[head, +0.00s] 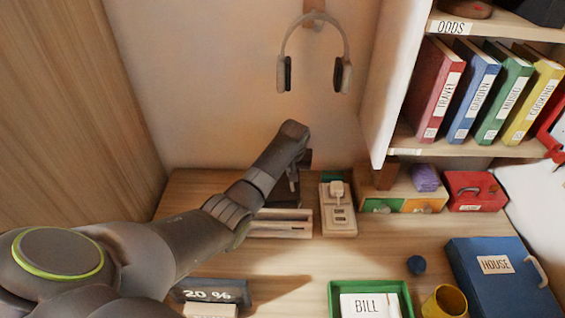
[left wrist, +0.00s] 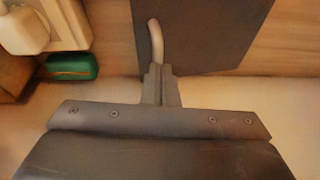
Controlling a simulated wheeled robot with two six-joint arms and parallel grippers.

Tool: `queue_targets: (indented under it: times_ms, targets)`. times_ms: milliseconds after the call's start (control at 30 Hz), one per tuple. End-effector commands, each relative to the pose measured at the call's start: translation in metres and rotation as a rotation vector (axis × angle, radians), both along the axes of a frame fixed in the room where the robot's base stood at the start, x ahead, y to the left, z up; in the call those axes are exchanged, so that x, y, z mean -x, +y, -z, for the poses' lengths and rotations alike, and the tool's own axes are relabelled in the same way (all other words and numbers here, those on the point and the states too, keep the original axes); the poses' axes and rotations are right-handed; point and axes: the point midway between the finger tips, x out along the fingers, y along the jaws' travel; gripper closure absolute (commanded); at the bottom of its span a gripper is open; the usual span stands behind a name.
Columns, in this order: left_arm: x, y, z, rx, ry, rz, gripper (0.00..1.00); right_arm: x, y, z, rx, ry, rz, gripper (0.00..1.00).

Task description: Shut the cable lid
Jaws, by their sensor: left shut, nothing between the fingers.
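The cable lid (head: 286,192) looks like a dark flat panel at the back of the desk, partly hidden behind my left arm in the head view. It appears raised at the back of a pale wooden box (head: 282,230). In the left wrist view the dark panel (left wrist: 215,35) fills the upper middle, with a pale curved handle or cable (left wrist: 156,40) against it. My left gripper (head: 305,160) is shut and empty. Its fingertips (left wrist: 160,72) overlap the panel's edge in the wrist view; I cannot tell whether they touch. The right gripper is not in view.
A power strip (head: 338,220) with a plug stands just right of the box. Headphones (head: 315,60) hang on the wall above. A green tray (head: 372,287), a blue House box (head: 500,275) and a mug (head: 445,302) stand in front and to the right.

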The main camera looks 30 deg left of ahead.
Motion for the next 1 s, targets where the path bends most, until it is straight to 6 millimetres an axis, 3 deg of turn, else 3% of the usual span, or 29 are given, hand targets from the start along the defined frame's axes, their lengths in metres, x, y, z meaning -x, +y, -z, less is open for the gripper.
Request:
queue_targets:
  times_ms: [200,367,767,1000]
  targets:
    - [-0.005,-0.011,0.023,-0.073,0.037,0.002,1.00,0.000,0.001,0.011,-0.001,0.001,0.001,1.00]
    - [-0.007,-0.014,0.028,-0.073,0.034,0.001,1.00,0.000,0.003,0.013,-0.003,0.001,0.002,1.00]
    - [-0.007,-0.013,0.026,-0.072,0.034,0.000,1.00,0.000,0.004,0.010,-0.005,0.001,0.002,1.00]
    - [-0.007,-0.007,0.005,-0.073,0.034,0.001,1.00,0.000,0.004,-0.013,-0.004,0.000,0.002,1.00]
